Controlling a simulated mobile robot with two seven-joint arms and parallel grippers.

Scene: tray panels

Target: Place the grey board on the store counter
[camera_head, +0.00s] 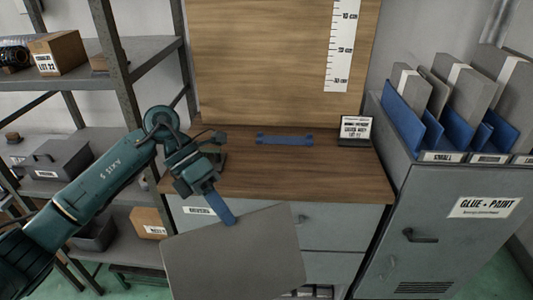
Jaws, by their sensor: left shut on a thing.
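My left gripper (215,203) is shut on the grey board (235,262) at its upper edge. The board hangs below the gripper, tilted, in front of the counter's drawers. The wooden store counter (300,185) is behind and above the board, in the middle of the view. Its top is mostly bare. A blue bracket-like piece (285,139) lies near its back edge. My right gripper is not in view.
A small sign (355,130) stands at the counter's back right. A grey cabinet (445,235) with boards in blue slots stands at the right. Metal shelving (155,47) with boxes is at the left. A ruler strip (342,45) is on the wooden back panel.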

